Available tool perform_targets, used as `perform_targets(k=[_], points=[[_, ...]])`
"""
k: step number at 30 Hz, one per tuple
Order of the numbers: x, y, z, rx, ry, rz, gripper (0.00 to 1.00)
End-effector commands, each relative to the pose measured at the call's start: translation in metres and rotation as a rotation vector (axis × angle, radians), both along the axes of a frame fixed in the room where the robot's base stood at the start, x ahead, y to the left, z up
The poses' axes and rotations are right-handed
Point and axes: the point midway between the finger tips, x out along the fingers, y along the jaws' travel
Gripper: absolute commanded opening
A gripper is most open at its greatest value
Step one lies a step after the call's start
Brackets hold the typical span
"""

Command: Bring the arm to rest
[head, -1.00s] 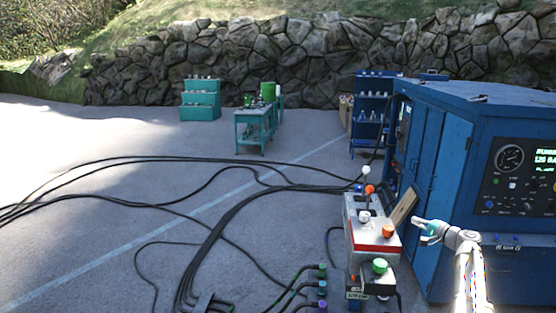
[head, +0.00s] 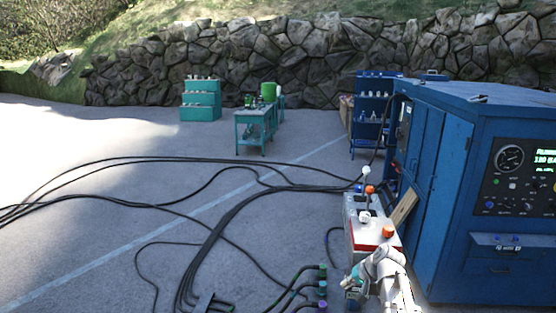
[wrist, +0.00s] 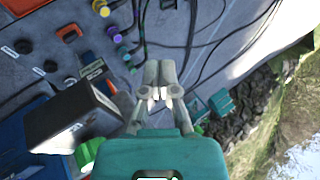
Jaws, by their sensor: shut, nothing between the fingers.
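My arm comes up from the bottom right of the head view, and my gripper (head: 352,287) is over the near end of the control box. In the wrist view my gripper (wrist: 160,96) has its pale fingertips together with nothing held between them. The control box (head: 361,240) carries a white-knobbed lever (head: 366,171) and an orange knob (head: 388,232). My arm hides the box's near end in the head view. A green knob (wrist: 88,152) shows beside my gripper in the wrist view.
A blue cabinet (head: 455,180) with a gauge and lit display stands to the right. Black hoses (head: 215,240) cross the ground, with coloured ends (head: 322,272) just left of the box. A teal bench (head: 254,130) and blue shelf (head: 372,110) stand farther back.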

Motion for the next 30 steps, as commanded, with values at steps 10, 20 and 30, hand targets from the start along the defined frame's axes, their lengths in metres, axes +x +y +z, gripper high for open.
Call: perform_targets(k=[10, 20, 30], points=[[-0.091, 0.043, -0.028, -0.336, 0.157, 0.173, 0.00], [-0.134, 0.050, -0.034, -0.520, 0.226, 0.244, 0.00], [-0.143, 0.049, -0.061, -0.549, 0.249, 0.255, 0.00]])
